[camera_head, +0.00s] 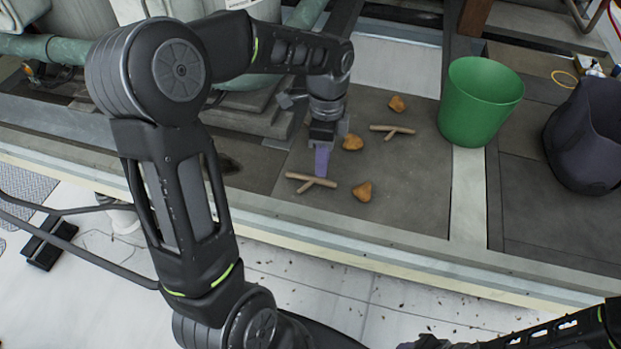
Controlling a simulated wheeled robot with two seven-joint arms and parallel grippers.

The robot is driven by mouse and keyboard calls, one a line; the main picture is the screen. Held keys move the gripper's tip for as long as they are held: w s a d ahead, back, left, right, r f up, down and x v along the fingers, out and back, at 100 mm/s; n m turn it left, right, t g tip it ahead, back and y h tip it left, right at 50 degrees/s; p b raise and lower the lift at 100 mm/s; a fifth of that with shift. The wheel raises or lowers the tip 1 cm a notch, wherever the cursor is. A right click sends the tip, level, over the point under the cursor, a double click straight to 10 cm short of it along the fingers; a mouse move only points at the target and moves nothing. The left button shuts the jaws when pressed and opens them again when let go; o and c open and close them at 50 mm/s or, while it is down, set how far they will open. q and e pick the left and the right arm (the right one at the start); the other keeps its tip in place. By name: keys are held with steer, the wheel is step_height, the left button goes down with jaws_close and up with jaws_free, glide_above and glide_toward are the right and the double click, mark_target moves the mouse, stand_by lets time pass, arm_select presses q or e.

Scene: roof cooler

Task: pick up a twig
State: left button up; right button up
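A light brown forked twig (312,181) lies on the grey roof panel near the ledge's front edge. A second forked twig (391,130) lies farther back to the right. My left gripper (321,175) points down with its purple fingertips right at or just above the nearer twig. The fingers overlap in this view, so their gap and any contact are hidden. My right gripper (418,344) shows only partly at the bottom edge, far from the twigs, and its fingers are mostly cut off.
Orange-brown leaf-like pieces (362,191) lie around the twigs, one (352,143) close to my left gripper. Pipes and metal units line the back.

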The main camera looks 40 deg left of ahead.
mark_target(322, 179)
arm_select(q)
steer(key=shift+s+d+f+p, duration=0.15)
steer(key=shift+f+p, duration=0.25)
steer(key=shift+f, duration=0.9)
steer(key=shift+s+a+f+p, duration=0.1)
steer(key=shift+f+p, duration=0.25)
steer(key=shift+f, duration=0.95)
steer(key=shift+d, duration=0.1)
jaws_close()
